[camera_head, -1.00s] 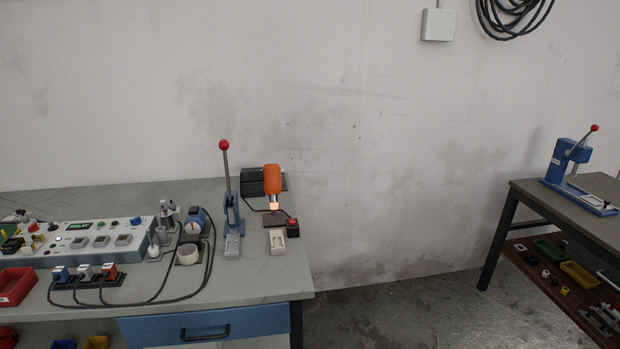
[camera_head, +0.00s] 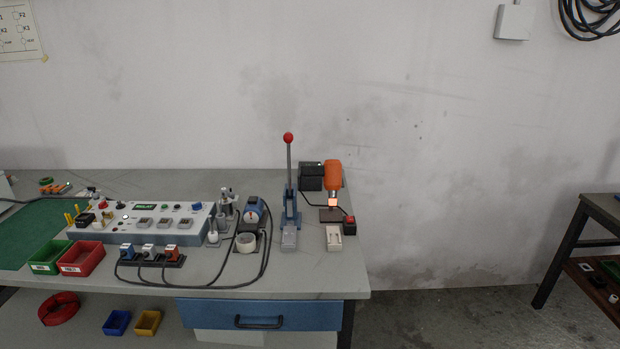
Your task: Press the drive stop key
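A white control panel (camera_head: 118,236) lies on the grey bench, left of centre. It carries a small green-lit display (camera_head: 146,206), several grey square keys (camera_head: 163,222), and small coloured buttons and knobs. A separate dark box with a red button (camera_head: 349,220) stands at the bench's right end. The labels are too small to read, so I cannot tell which control is the drive stop key. Neither of my grippers is in view.
A blue lever press (camera_head: 291,213) with a red knob and an orange tool (camera_head: 333,177) stand to the right. Cables and plugs (camera_head: 150,254) lie before the panel. Red (camera_head: 82,259) and green (camera_head: 48,257) bins stand at the left. Floor right of the bench is clear.

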